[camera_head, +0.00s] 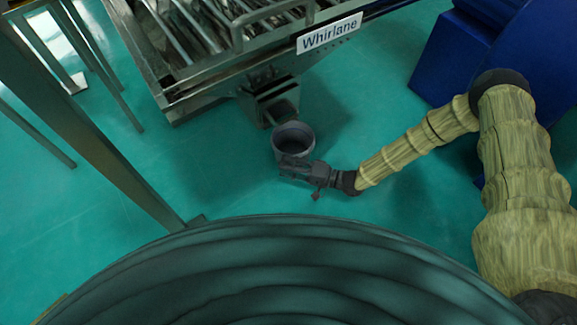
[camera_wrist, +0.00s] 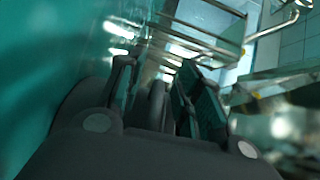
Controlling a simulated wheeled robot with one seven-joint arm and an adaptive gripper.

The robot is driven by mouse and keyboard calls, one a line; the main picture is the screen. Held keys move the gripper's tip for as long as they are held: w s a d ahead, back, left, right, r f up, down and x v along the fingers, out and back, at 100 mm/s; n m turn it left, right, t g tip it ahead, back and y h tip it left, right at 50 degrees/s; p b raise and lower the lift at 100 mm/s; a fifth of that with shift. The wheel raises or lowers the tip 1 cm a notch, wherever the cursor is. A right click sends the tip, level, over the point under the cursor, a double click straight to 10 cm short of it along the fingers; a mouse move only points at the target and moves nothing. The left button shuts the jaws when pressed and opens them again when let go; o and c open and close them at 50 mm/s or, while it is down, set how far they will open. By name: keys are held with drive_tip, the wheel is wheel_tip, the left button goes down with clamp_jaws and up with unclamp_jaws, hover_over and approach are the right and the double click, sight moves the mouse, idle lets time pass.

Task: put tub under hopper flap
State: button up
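The tub (camera_head: 293,137) is a dark grey round container with its open mouth facing up in the head view. It stands just below and right of the hopper flap (camera_head: 276,108), the small metal outlet at the lower end of the Whirlane machine. My gripper (camera_head: 295,163) is at the tub's near side, against or very close to its wall. In the wrist view my two dark fingers (camera_wrist: 160,88) stand apart, with a grey curved shape between them that may be part of the tub. I cannot tell whether they grip it, or whether the tub rests on the floor.
The metal sieve machine (camera_head: 215,45) with a "Whirlane" sign fills the top middle. A blue machine (camera_head: 480,50) stands at the upper right. Metal posts (camera_head: 90,120) stand at the left. The green floor (camera_head: 370,120) is clear right of the tub.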

drive_tip(key=shift+v, duration=6.05)
